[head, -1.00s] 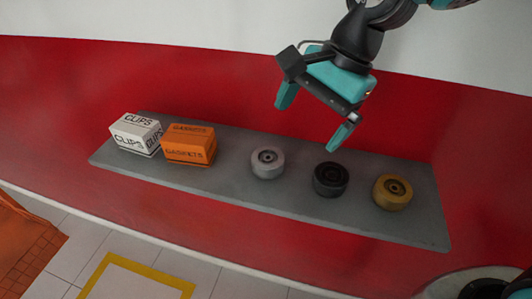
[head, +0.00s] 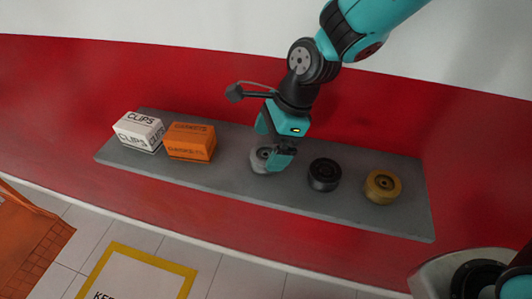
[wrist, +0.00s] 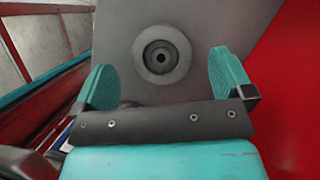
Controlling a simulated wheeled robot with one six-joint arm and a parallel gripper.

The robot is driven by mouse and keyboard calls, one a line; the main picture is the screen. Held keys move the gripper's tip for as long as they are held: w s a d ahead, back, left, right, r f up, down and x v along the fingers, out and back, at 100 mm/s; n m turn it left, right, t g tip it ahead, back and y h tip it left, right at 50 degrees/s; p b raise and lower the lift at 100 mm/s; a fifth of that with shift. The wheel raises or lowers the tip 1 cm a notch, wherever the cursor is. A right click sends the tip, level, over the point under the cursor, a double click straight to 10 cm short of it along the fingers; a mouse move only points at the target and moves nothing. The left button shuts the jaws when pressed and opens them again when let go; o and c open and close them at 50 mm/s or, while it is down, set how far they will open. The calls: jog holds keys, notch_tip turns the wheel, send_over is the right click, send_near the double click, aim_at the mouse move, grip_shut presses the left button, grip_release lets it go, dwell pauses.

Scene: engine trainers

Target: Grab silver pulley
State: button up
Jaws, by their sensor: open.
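The silver pulley (head: 259,162) sits on the grey shelf (head: 225,184), left of the black pulley, partly hidden by a finger in the head view. In the wrist view the silver pulley (wrist: 161,56) shows face-on, beyond and between the two spread fingers. My gripper (head: 272,146) is open and empty, with its fingers around the pulley's position in the head view. In the wrist view my gripper (wrist: 165,80) shows one teal finger on each side. I cannot tell whether either finger touches the pulley.
A black pulley (head: 324,174) and a gold pulley (head: 382,187) stand to the right on the shelf. An orange gaskets box (head: 190,142) and a white clips box (head: 138,131) stand to the left. A red wall (head: 210,95) rises behind.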

aim_at(265, 153)
jog(key=shift+p+x, duration=0.45)
jog(key=shift+x, duration=1.3)
jog(key=shift+d, duration=0.15)
jog(key=c, duration=1.3)
jog(key=shift+w, duration=0.1)
